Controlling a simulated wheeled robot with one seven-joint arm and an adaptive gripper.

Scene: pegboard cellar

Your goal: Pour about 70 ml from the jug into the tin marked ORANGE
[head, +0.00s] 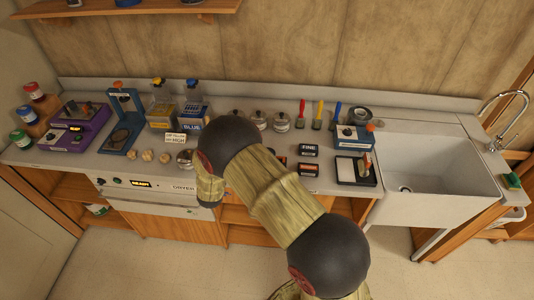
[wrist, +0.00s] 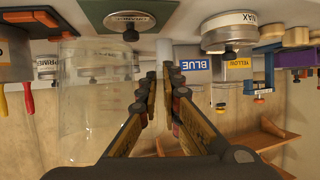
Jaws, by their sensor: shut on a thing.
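My gripper (wrist: 158,75) is in the wrist view, which looks upside down. Its fingers are shut beside a clear, see-through jug (wrist: 85,105), apparently on its handle, which I cannot make out clearly. The level of any liquid in the jug cannot be told. In the head view my arm hides the gripper, the jug and this tin.
A WAX tin (wrist: 229,35) and bottles marked BLUE (wrist: 197,66) and YELLOW (wrist: 238,66) show in the wrist view. In the head view, a sink (head: 430,165) is at right, a purple device (head: 75,130) at left, and several lidded pots (head: 281,122) stand behind my arm.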

